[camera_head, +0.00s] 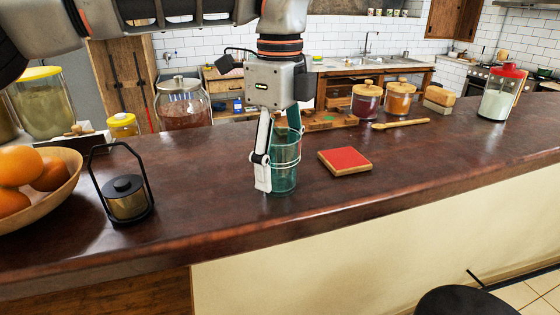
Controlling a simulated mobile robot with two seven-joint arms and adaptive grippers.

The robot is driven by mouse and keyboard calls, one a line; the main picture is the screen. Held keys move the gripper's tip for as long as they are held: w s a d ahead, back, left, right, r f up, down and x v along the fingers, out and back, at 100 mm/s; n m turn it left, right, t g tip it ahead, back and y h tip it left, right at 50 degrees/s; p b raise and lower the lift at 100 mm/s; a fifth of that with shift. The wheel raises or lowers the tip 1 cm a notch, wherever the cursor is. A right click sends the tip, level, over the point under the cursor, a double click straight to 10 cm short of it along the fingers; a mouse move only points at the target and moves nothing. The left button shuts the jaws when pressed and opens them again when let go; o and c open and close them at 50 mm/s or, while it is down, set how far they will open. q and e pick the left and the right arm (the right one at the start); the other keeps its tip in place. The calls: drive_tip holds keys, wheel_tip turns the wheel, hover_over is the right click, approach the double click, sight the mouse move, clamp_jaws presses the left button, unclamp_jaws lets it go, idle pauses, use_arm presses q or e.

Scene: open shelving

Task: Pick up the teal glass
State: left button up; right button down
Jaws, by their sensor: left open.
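The teal glass (286,163) stands upright on the dark wooden counter (220,209). My left gripper (277,178) reaches down over the glass from above. One pale finger is in front of the glass's left side. The other finger is mostly hidden behind the glass and the gripper's body, so I cannot tell whether it touches. The jaws are open, with the glass at or between them. My right gripper does not show.
A red-topped wooden block (345,160) lies just right of the glass. A black-handled lantern (126,197) and a bowl of oranges (55,202) stand to the left. Glass jars (183,108) and a wooden spoon (401,123) are farther back. The counter's front edge is near.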

use_arm(q)
drive_tip(key=shift+f, duration=0.65)
drive_tip(key=c, duration=1.4)
drive_tip(key=shift+o, duration=0.2)
drive_tip(key=shift+r, duration=0.1)
